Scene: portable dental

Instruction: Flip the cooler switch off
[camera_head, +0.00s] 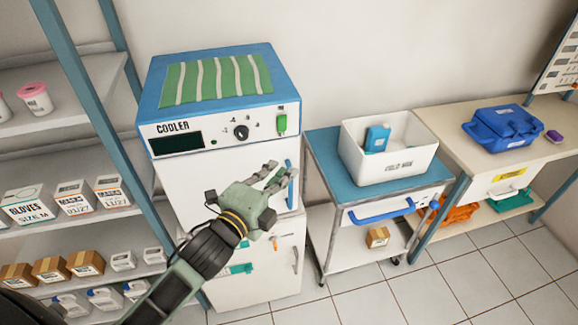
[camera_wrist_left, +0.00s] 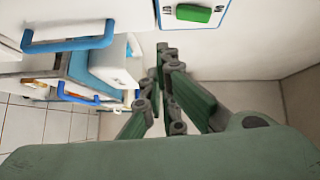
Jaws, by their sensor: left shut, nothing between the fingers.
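The cooler (camera_head: 215,120) is a white box with a blue top, labelled COOLER, and it stands against the wall. Its green switch (camera_head: 281,124) is at the right end of the front panel. In the left wrist view the green switch (camera_wrist_left: 193,13) is at the top edge, on a white plate with partly cut-off lettering. My left gripper (camera_head: 273,172) is shut and empty, below the switch and in front of the cooler door, apart from the switch. Its fingers (camera_wrist_left: 163,62) also show in the left wrist view, below and left of the switch. My right gripper is not in view.
A blue door handle (camera_head: 291,188) is close beside my left fingers. A knob (camera_head: 241,132) and dark display (camera_head: 176,142) share the panel. Shelves (camera_head: 70,145) stand left; a trolley (camera_head: 325,152) with a white bin (camera_head: 395,165) stands right.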

